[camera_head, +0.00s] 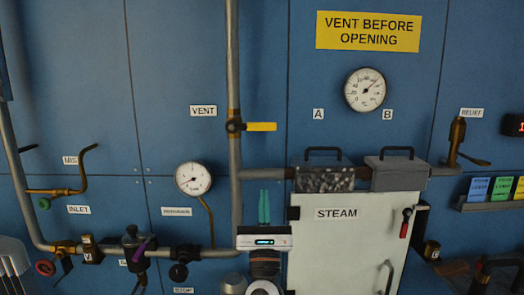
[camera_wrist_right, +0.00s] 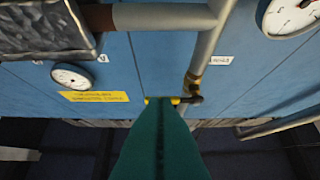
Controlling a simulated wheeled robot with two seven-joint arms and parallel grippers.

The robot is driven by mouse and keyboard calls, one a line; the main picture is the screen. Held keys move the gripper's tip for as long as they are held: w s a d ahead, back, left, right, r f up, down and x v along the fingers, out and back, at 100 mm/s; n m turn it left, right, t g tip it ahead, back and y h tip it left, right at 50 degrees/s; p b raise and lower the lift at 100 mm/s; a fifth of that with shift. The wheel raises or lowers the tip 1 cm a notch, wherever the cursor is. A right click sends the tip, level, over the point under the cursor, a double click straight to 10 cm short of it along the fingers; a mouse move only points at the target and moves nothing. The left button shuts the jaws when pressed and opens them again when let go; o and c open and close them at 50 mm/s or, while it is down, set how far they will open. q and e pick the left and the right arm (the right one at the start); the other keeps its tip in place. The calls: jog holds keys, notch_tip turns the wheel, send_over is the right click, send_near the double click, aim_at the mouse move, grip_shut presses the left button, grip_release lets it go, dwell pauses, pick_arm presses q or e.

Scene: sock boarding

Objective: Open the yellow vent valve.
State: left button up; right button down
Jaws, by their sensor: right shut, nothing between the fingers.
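The yellow vent valve handle (camera_head: 262,127) sticks out level to the right of its brass body (camera_head: 235,126) on the upright grey pipe, across the pipe's line. A "VENT" label (camera_head: 203,111) is to its left. My right gripper (camera_head: 264,193) points up below the handle in the head view, its green fingers together and empty. In the wrist view, the fingers (camera_wrist_right: 160,100) cover part of the yellow handle (camera_wrist_right: 149,99); the valve body (camera_wrist_right: 193,85) shows to their right. I cannot tell whether they touch the handle. My left gripper is not in view.
A white "STEAM" door (camera_head: 345,240) with a red-handled latch (camera_head: 405,223) is at right, below two grey boxes. A pressure gauge (camera_head: 193,178) and lower pipework with several valves are at left. The blue panel around the yellow handle is clear.

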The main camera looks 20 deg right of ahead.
aim_at(252, 127)
jog(key=s+r+p+x, duration=0.2)
jog(key=p+x, duration=0.5)
jog(key=x, duration=0.5)
jog(key=shift+w+a+r, duration=0.25)
jog(key=shift+w+r, duration=0.05)
jog(key=shift+w, duration=0.1)
